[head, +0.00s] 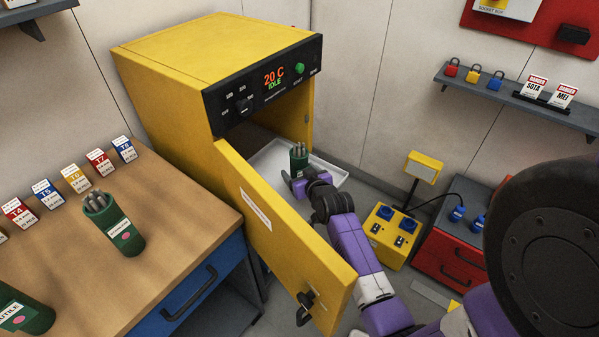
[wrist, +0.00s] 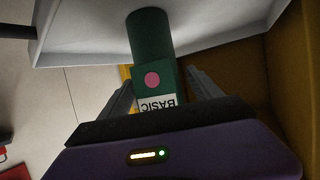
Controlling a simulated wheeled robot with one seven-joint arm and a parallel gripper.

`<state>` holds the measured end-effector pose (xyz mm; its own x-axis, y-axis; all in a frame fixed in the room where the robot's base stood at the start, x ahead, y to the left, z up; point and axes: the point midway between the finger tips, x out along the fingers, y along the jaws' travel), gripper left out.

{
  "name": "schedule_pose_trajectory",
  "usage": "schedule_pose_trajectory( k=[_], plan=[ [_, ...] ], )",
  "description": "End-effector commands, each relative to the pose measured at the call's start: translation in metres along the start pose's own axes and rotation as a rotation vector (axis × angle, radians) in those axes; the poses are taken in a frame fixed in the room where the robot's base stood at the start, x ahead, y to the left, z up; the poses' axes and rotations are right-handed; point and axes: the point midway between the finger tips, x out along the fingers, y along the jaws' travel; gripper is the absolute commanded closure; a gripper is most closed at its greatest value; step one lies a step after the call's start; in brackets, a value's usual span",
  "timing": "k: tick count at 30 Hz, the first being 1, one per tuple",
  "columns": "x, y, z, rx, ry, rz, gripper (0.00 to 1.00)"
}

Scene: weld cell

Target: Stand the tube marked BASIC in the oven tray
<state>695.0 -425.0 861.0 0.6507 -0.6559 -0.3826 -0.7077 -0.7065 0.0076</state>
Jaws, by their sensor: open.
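The green tube marked BASIC (wrist: 152,80), with a pink dot on its label, shows upside down in the wrist view. In the head view the green tube (head: 299,155) stands upright at the white oven tray (head: 268,160), with grey rods showing at its top. The tray also shows in the wrist view (wrist: 85,45). My gripper (head: 296,184) is open, with its fingers (wrist: 161,80) on either side of the tube. Whether a finger touches it I cannot tell. My gripper and arm hide part of the tube's lower end in the head view.
The yellow oven (head: 165,90) reads 20 C IDLE, its door (head: 280,235) open beside my arm. Another green tube (head: 115,225) stands on the wooden bench (head: 185,220); one ending in UTILE (head: 22,312) is at lower left. A yellow socket box (head: 392,235) is at right.

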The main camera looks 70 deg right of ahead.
Motion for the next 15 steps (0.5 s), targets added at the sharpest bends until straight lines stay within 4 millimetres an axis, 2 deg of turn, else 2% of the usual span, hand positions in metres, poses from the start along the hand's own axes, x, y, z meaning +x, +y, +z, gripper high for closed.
schedule_pose_trajectory(
  k=[5, 7, 15],
  plan=[
    [-0.003, 0.000, -0.004, 0.000, 0.000, 0.000, 0.26],
    [-0.010, -0.001, -0.001, 0.001, -0.001, -0.001, 0.26],
    [-0.060, -0.001, -0.001, 0.000, -0.001, -0.001, 0.26]
  ],
)
